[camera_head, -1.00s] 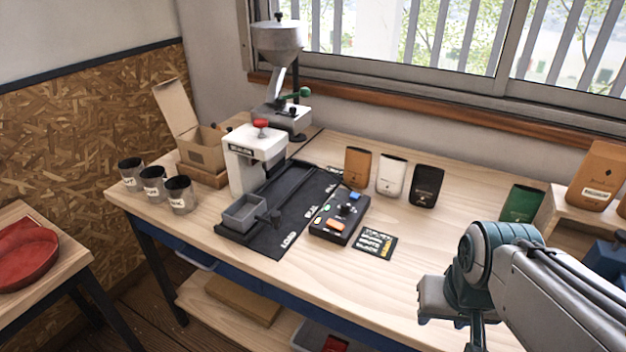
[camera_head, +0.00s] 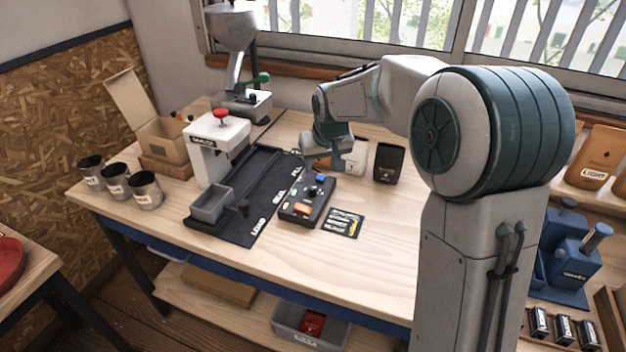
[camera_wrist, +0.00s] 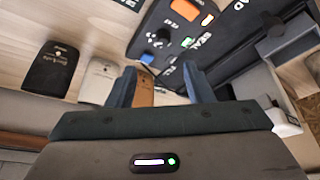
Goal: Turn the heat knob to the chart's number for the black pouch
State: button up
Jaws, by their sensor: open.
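The black control box (camera_head: 307,200) lies on the bench beside the dark mat, with an orange switch, a blue button and a dark knob (camera_head: 311,191). The knob also shows in the wrist view (camera_wrist: 164,34). The dark chart card (camera_head: 342,223) lies right of the box; its writing is too small to read. The black pouch (camera_head: 388,163) stands behind, and shows in the wrist view (camera_wrist: 52,70). My gripper (camera_wrist: 160,78) is open and empty, its fingers apart and short of the box's knob side. In the head view it hangs above the box's back end.
A white pouch (camera_head: 355,158) stands next to the black one, with a brown pouch partly hidden by my gripper. A white sealer (camera_head: 217,148) and a grey tray (camera_head: 211,205) stand left. Bench right of the chart is clear.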

aim_at(312, 188)
jog(key=x, duration=0.5)
jog(key=p+x, duration=0.1)
jog(key=x, duration=0.3)
jog(key=w+a+p+x, duration=0.1)
jog(key=x, duration=0.4)
jog(key=shift+w, duration=0.15)
jog(key=c, duration=1)
